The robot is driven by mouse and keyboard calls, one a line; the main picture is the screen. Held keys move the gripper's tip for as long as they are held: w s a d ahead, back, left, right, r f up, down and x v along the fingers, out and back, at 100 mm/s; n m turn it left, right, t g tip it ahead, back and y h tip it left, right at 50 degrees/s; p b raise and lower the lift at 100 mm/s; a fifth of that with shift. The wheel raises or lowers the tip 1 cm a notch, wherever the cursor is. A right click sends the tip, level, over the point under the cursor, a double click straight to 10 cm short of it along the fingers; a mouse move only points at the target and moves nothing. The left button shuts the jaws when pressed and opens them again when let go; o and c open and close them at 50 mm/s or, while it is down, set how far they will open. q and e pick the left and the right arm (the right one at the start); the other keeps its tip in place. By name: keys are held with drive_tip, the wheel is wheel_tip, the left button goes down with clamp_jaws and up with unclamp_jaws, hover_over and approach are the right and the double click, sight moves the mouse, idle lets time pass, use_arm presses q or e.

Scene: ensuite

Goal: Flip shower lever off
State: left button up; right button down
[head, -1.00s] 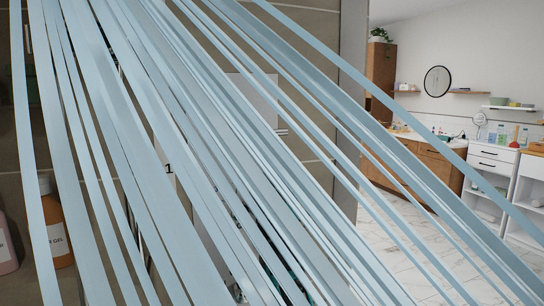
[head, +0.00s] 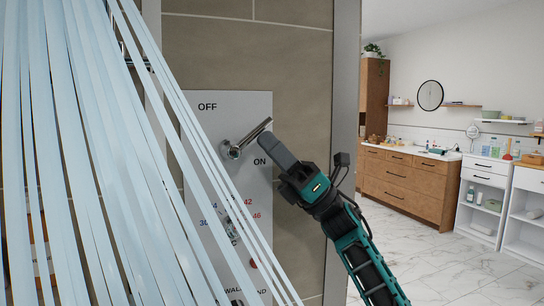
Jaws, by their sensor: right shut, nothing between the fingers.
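The shower panel (head: 205,125) is a grey plate on the tiled wall, marked OFF at its upper left and ON at its right. Its metal lever (head: 254,137) points up and to the right from a round pivot, between the two marks and nearer ON. My right gripper (head: 268,142) is shut and empty. Its tips are just right of and below the lever's outer half; I cannot tell whether they touch it. Pale blue water streams (head: 90,160) run down over the left part of the view and hide part of the panel. My left gripper is not in view.
Lower on the panel is a temperature dial (head: 238,222) with blue and red numbers, partly behind water. A grey upright edge (head: 346,80) ends the shower wall at right. Beyond it are a wooden cabinet (head: 405,185), a white shelf unit (head: 486,195) and open marble floor.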

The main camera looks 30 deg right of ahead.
sight(265, 126)
drive_tip(key=g, duration=0.1)
drive_tip(key=r+n+g+h+p, duration=0.1)
drive_tip(key=r+n+g+h, duration=0.1)
drive_tip(key=shift+a+r, duration=0.25)
drive_tip(key=shift+w+a+r+n+g+h+p, duration=0.1)
drive_tip(key=shift+a+r+n+g+h+p, duration=0.2)
drive_tip(key=shift+r+g+h+p, duration=0.35)
drive_tip(key=shift+a+f+g, duration=0.15)
drive_tip(key=shift+g, duration=0.2)
drive_tip(key=shift+w+a+r, duration=0.2)
drive_tip(key=shift+a+r, duration=0.25)
drive_tip(key=shift+a, duration=0.05)
drive_tip(key=shift+a+r, duration=0.15)
drive_tip(key=shift+r, duration=0.05)
drive_tip(key=shift+a, duration=0.1)
